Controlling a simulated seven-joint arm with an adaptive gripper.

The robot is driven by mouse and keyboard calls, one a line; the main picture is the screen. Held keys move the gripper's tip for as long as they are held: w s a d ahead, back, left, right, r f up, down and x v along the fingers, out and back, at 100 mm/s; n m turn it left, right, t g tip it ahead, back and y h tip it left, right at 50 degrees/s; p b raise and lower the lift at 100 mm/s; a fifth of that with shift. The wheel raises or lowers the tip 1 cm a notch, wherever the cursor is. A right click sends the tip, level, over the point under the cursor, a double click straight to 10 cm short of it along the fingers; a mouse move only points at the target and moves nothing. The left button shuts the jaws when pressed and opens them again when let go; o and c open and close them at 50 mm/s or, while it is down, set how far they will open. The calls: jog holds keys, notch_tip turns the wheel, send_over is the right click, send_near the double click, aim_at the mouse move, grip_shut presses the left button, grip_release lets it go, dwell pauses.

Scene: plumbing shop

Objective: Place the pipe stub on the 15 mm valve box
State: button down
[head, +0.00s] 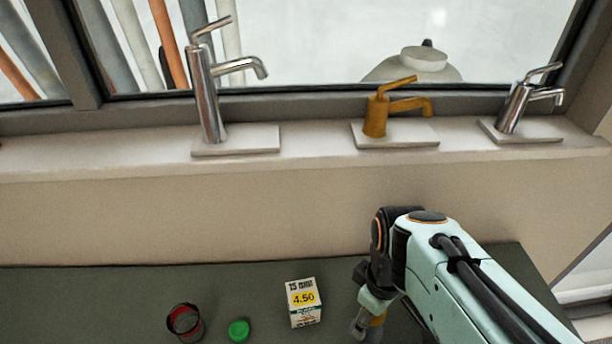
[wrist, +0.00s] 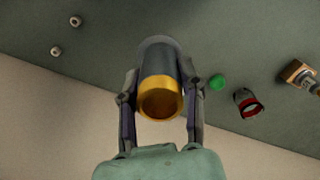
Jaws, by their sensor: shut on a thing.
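The 15 mm valve box (head: 302,304) is a small white carton with a yellow 4.50 label, standing on the dark green bench in the head view. My gripper (head: 367,308) is just right of it, apart from it in the picture. In the wrist view my gripper (wrist: 160,82) is shut on the pipe stub (wrist: 160,97), a dark grey cylinder with a brass-coloured open end towards the camera. In the head view the stub is partly hidden by the gripper. I cannot make out the valve box in the wrist view, where the stub blocks the middle.
A green cap (head: 238,329) and a dark can with a red inside (head: 185,322) stand left of the box. Another labelled item (wrist: 300,76) is at the wrist view's right edge; two small nuts (wrist: 65,36) lie at upper left. Taps stand on the sill (head: 320,148) behind.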

jog(key=a+r+n, duration=0.2)
jog(key=a+n, duration=0.1)
jog(key=a, duration=0.2)
send_over(302, 293)
notch_tip(302, 293, down, 10)
jog(key=shift+s+r, duration=0.1)
jog(key=shift+r, duration=0.05)
jog(key=shift+f, duration=1.65)
jog(key=c, duration=0.7)
grip_release()
jog(key=shift+f, duration=0.15)
jog(key=shift+o, duration=0.2)
